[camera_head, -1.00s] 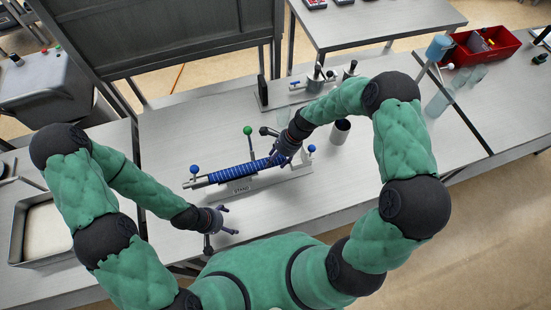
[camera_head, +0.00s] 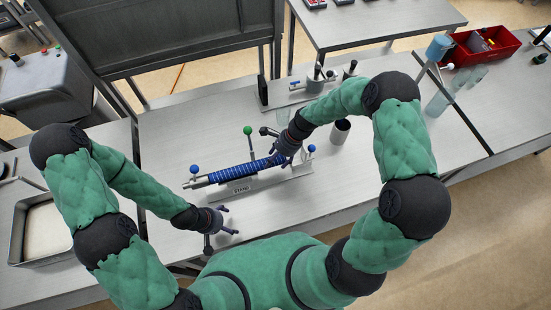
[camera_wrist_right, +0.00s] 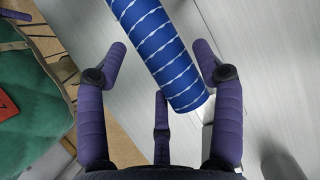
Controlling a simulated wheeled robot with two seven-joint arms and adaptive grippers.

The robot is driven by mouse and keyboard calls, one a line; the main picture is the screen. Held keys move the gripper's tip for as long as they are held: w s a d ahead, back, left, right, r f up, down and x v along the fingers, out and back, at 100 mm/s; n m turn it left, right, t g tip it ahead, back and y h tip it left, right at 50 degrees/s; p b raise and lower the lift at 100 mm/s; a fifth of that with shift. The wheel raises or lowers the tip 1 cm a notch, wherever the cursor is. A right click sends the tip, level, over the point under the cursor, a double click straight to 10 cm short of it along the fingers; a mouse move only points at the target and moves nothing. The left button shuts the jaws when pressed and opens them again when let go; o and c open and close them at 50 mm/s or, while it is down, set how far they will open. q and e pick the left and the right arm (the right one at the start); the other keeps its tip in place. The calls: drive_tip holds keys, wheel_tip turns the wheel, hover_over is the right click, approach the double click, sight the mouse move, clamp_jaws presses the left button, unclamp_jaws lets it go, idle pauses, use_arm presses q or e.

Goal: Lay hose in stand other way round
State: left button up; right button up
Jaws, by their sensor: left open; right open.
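The blue ribbed hose (camera_head: 245,171) lies along the stand (camera_head: 262,186) on the middle table, with a grey metal end (camera_head: 198,183) at its left. In the right wrist view the hose (camera_wrist_right: 165,50) runs between my open fingers, its blunt blue end near the palm. My right gripper (camera_head: 285,158) is open at the right end of the hose; the fingers (camera_wrist_right: 160,55) show on both sides of it, and I cannot tell whether they touch it. My left gripper (camera_head: 232,220) is open and empty, in front of the stand near the table's front edge.
Blue-knobbed posts (camera_head: 194,169) and a green-knobbed post (camera_head: 248,131) stand near the hose. A dark-mouthed metal cup (camera_head: 340,132) stands right of my right gripper. A metal fixture (camera_head: 310,85) is behind. The table's left part (camera_head: 165,135) is clear.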

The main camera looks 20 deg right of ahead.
drive_tip(key=o, duration=0.6)
drive_tip(key=v, duration=1.2)
idle(0.5)
